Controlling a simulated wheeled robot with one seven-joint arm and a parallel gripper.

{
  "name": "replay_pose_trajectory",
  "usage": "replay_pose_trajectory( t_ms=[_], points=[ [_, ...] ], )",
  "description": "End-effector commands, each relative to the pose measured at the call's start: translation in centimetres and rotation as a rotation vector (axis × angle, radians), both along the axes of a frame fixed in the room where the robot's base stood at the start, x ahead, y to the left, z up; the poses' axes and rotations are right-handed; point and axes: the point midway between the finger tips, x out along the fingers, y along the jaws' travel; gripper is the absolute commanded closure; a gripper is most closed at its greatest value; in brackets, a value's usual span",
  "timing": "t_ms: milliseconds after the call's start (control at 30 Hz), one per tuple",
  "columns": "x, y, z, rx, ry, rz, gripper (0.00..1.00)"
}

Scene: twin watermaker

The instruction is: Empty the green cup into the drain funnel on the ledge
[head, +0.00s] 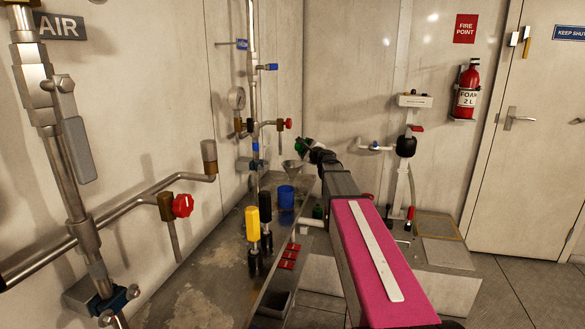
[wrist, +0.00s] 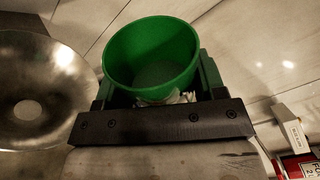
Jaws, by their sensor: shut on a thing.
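My gripper (head: 309,149) is shut on the green cup (head: 302,144), with a jaw on either side of it in the wrist view (wrist: 152,92). In the head view the cup is small and seems tilted to the left; the exact angle is hard to tell. In the wrist view I look into the green cup (wrist: 118,55); its inside bottom looks greyish, and I cannot tell whether it holds liquid. The metal drain funnel (head: 293,167) is just below and left of the cup in the head view.
A blue cup (head: 286,197) and yellow-handled (head: 252,222) and black-handled (head: 265,206) tools stand on the ledge (head: 190,285) nearer me. Pipes with a red valve knob (head: 183,205) run along the left wall.

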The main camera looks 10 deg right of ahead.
Motion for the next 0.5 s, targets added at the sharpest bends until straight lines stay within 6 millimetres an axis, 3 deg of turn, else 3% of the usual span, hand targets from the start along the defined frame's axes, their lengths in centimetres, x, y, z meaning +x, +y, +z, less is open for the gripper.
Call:
replay_pose_trajectory(
  t_ms=[500],
  points=[
    [-0.03,0.04,-0.14,-0.062,-0.034,0.000,0.61]
  ],
)
